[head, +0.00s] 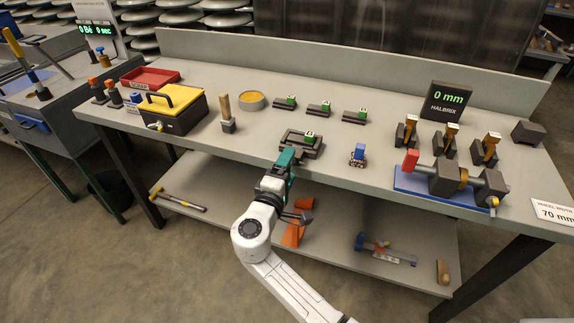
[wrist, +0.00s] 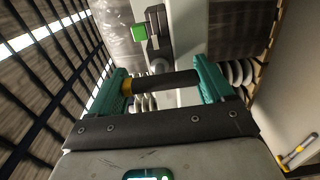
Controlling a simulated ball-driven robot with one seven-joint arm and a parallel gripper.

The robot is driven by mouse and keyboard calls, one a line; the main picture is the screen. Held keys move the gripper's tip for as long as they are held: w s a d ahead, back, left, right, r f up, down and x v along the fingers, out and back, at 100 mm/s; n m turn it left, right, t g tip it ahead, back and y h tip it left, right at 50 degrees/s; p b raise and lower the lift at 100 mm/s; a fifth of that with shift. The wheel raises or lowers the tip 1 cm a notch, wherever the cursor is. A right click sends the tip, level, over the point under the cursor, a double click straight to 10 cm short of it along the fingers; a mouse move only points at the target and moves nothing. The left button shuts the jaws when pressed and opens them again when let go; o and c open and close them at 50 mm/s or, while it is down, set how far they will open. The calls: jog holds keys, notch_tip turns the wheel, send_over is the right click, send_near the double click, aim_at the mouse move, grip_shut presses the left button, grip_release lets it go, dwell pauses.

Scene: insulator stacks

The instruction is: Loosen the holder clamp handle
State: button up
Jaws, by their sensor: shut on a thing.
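The dark grey holder (head: 316,149), with a green-topped block (head: 309,137) in it, sits at the front edge of the bench. My gripper (head: 287,158) with teal fingers reaches up to the holder's front side from below. In the wrist view my gripper (wrist: 165,82) has its fingers on the two ends of a dark bar with a yellow collar, which looks like the holder clamp handle (wrist: 168,80). The green block (wrist: 139,32) and part of the holder show beyond it. In the head view my fingers hide the handle.
Several small green-marked blocks (head: 319,108) stand behind the holder. A small blue-topped piece (head: 358,153) is to its right, a wooden-handled tool (head: 227,112) to its left. A blue-based fixture (head: 440,190) stands further right. The lower shelf (head: 340,250) is under my arm's reach.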

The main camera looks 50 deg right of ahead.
jog(key=shift+a+n, duration=0.1)
jog(key=shift+n, duration=0.4)
jog(key=o, duration=0.9)
jog(key=shift+o, duration=0.2)
jog(key=v, duration=1)
jog(key=shift+a, duration=0.35)
jog(key=shift+s, duration=0.1)
